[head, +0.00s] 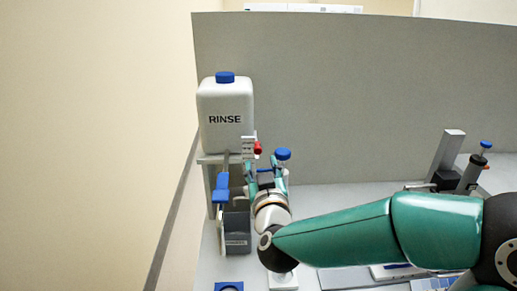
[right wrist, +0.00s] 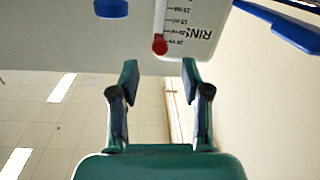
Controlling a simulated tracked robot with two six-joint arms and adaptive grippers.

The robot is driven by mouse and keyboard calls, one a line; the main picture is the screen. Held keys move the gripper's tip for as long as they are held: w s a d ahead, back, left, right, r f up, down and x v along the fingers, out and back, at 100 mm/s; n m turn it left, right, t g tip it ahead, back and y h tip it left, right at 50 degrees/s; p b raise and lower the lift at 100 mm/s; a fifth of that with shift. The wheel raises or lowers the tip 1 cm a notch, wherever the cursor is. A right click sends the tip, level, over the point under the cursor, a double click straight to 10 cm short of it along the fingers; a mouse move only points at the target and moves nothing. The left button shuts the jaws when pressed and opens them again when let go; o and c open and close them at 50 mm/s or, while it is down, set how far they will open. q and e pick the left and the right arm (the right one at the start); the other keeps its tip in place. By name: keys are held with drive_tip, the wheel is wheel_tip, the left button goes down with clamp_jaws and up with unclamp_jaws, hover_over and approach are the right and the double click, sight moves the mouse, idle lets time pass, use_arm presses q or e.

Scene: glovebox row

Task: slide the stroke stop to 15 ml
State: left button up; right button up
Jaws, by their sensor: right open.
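The red stroke stop (head: 258,147) sits on a white scale plate (head: 248,141) in front of the RINSE bottle. In the right wrist view the red stop (right wrist: 160,45) is near the lower end of the scale. Small ml marks run beside it; one above the stop looks like 15 ml, the others are hard to read. My right gripper (head: 265,172) is open and empty just below the stop in the head view. In the right wrist view its fingertips (right wrist: 160,70) are spread either side of the stop's line, with the stop beyond them, apparently untouched. My left gripper is not in view.
The white RINSE bottle (head: 226,115) with a blue cap stands behind the scale. A blue lever (head: 221,188) is left of my gripper, and a blue knob (head: 283,154) is right of it. Another dispenser-like device (head: 470,175) stands at the far right. A grey panel (head: 350,95) closes the back.

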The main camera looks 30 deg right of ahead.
sight(259, 152)
drive_tip(key=p+x, duration=0.1)
drive_tip(key=x, duration=0.6)
drive_tip(key=shift+w+d, duration=0.1)
drive_tip(key=shift+w, duration=0.2)
drive_tip(key=shift+c, duration=0.3)
clamp_jaws()
